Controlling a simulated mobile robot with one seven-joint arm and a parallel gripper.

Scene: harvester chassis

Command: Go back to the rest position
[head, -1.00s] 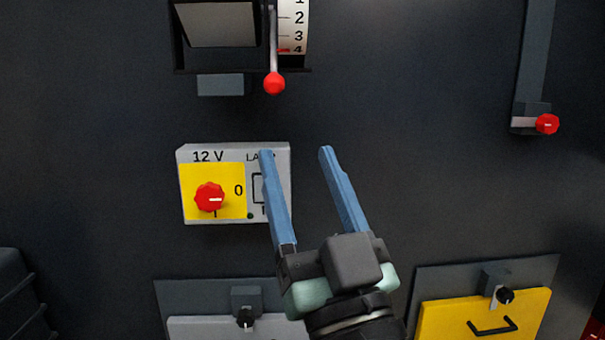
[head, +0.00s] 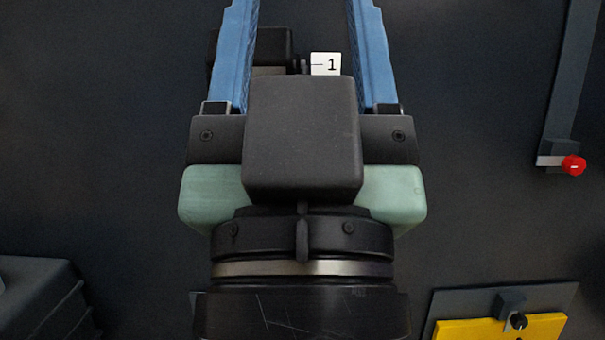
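A white scale strip (head: 326,64) with the number 1 shows between the fingers, partly covered by the gripper body.
A red knob (head: 573,166) sits on a lever bracket at the right. A yellow hatch (head: 490,329) with a black latch (head: 518,321) is at the lower right. A dark ribbed box (head: 45,295) is at the lower left. Dark panel at left looks clear.

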